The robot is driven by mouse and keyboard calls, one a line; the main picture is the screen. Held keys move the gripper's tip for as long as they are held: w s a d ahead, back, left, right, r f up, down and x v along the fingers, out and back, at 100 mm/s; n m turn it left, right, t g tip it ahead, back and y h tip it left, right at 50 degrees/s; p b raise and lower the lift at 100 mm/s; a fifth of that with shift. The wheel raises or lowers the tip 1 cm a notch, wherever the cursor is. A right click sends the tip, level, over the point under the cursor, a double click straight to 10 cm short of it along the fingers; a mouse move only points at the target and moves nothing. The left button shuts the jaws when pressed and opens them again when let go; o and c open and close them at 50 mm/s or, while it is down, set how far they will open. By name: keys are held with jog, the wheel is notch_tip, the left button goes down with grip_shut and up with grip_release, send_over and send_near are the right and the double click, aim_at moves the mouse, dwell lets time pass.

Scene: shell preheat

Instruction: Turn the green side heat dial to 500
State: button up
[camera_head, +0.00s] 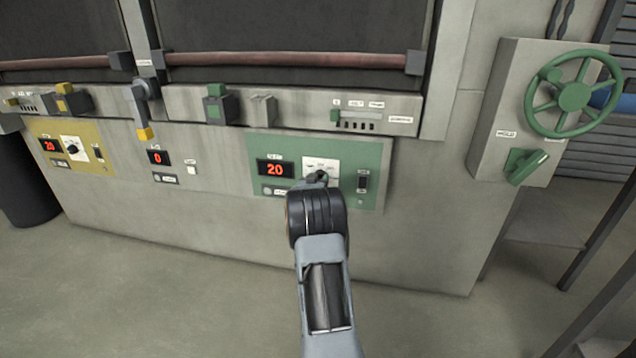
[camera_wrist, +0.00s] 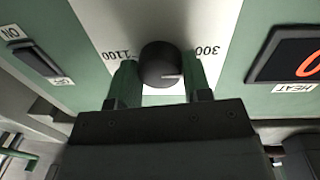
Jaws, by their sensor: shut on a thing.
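The green side panel (camera_head: 373,160) is on the right of the grey cabinet front. Its red display (camera_head: 276,169) reads 20. The heat dial is a round black knob (camera_wrist: 161,64) on a white plate (camera_wrist: 205,20), marked 300 and 1100 in the wrist view. A light pointer line shows on the knob, towards the 300 side of the wrist picture. My gripper (camera_wrist: 161,80) has one green finger on each side of the knob and is shut on it. In the head view my arm's end (camera_head: 318,180) hides most of the dial.
A black switch (camera_wrist: 38,60) is beside the dial plate. A yellow panel (camera_head: 95,150) with its own display and knob is at the left. A green handwheel (camera_head: 573,96) and a green lever (camera_head: 527,166) are at the right. The floor in front is clear.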

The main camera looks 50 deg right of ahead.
jog(key=shift+m+y+b, duration=0.3)
jog(key=shift+m+b, duration=2)
jog(key=shift+m, duration=1.6)
jog(key=o, duration=0.7)
jog(key=shift+s+d, duration=0.1)
jog(key=shift+o, duration=1.1)
jog(key=shift+a, duration=0.2)
